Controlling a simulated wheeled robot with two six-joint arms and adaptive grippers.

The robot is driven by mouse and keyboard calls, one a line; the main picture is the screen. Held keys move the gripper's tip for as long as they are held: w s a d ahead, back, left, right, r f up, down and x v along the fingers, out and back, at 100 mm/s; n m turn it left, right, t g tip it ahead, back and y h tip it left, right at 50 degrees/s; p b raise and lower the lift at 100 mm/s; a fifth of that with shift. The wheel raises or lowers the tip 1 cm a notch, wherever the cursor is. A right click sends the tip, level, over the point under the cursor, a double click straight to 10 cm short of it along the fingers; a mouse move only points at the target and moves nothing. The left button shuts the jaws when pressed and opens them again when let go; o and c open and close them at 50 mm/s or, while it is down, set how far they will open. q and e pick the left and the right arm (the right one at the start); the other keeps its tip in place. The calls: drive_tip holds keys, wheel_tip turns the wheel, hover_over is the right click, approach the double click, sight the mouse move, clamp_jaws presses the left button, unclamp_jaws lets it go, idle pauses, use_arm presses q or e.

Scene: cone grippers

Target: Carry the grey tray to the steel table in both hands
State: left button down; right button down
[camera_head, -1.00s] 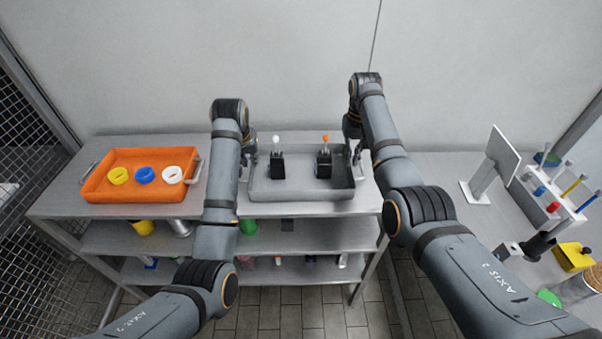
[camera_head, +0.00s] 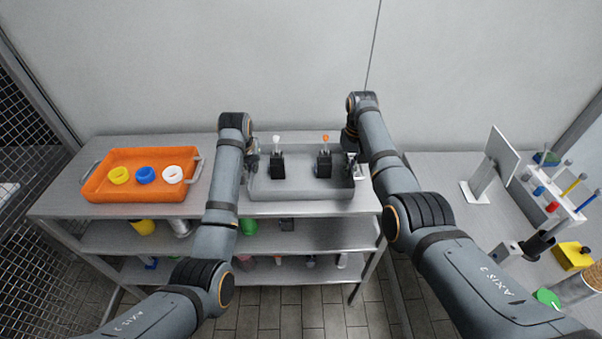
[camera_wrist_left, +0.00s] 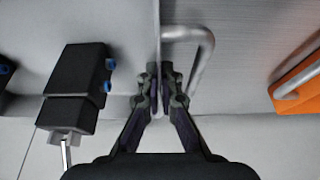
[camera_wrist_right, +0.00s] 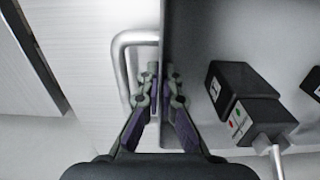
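The grey tray (camera_head: 300,195) stands on a metal shelf unit (camera_head: 225,200), holding two black devices (camera_head: 277,165) (camera_head: 323,165) with upright stems, one white-tipped, one orange-tipped. My left gripper (camera_head: 252,163) is at its left end; in the left wrist view my left gripper (camera_wrist_left: 160,80) has its fingers closed either side of the tray's end wall, beside the bar handle (camera_wrist_left: 207,55). My right gripper (camera_head: 353,163) is at its right end; in the right wrist view my right gripper (camera_wrist_right: 161,80) likewise pinches the other end wall by its handle (camera_wrist_right: 122,60). I cannot tell which surface is the steel table.
An orange tray (camera_head: 115,193) with yellow, blue and white rings stands left on the same top. To the right, a grey bench (camera_head: 440,172) carries a tilted panel (camera_head: 503,153), a tube rack (camera_head: 550,205) and a yellow block (camera_head: 573,257). A wall stands behind.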

use_arm(q)
drive_tip(key=shift+r, duration=0.2)
use_arm(e)
drive_tip(key=shift+w+r, duration=0.1)
drive_tip(key=shift+r, duration=0.1)
